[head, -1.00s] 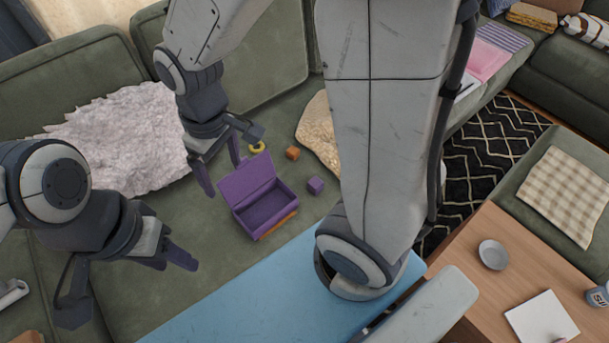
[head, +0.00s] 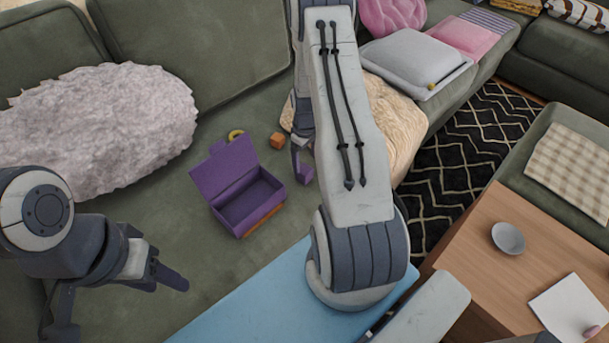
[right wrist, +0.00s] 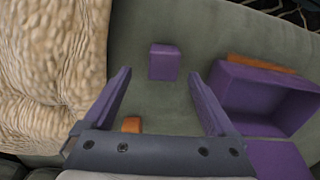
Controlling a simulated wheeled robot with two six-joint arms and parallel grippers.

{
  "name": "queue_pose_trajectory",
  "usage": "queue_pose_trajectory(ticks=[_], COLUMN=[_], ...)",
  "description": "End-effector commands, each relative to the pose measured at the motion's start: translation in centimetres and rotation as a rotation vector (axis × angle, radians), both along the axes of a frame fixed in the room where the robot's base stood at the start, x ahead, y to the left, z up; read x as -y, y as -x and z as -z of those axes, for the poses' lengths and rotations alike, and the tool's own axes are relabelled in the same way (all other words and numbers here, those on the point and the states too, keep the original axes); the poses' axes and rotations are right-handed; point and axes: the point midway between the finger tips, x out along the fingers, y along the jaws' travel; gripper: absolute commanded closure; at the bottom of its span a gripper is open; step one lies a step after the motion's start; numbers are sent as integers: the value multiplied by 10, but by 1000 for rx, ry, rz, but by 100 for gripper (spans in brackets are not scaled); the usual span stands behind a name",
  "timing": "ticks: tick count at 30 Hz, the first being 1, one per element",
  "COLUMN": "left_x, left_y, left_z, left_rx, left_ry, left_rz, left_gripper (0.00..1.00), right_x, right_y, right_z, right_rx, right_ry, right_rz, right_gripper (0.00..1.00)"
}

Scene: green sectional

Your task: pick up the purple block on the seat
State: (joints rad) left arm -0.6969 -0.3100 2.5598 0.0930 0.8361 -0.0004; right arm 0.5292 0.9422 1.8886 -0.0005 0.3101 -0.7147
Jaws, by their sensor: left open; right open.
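The purple block (head: 305,174) lies on the green seat right of the open purple box (head: 238,190), partly covered by my right arm. In the right wrist view the purple block (right wrist: 164,62) is just beyond the fingertips, roughly centred between them and apart from both. My right gripper (right wrist: 159,75) is open and empty; in the head view it (head: 300,152) is mostly hidden behind its own arm. My left gripper (head: 120,303) is open and empty over the seat at the lower left.
An orange block (head: 277,141) and a yellow ring (head: 236,134) lie behind the box. The orange block (right wrist: 132,124) sits near the right gripper's left finger. A fluffy cushion (head: 95,130) lies left.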

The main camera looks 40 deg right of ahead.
Motion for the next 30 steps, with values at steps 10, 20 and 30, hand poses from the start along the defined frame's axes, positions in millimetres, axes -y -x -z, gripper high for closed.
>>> queue_pose_trajectory(ticks=[10, 20, 30], left_x=[0, 0, 0], left_y=[0, 0, 0], left_z=[10, 11, 11], left_rx=[0, 0, 0], left_ry=[0, 0, 0], left_rz=[0, 0, 0], left_gripper=[50, 50, 50], right_x=[-5, -5, -5], right_y=[2, 2, 2], right_z=[43, 55, 55], right_rx=[-2, 0, 0], right_ry=[-2, -1, 0], right_rz=[0, 0, 1], right_gripper=[9, 9, 99])
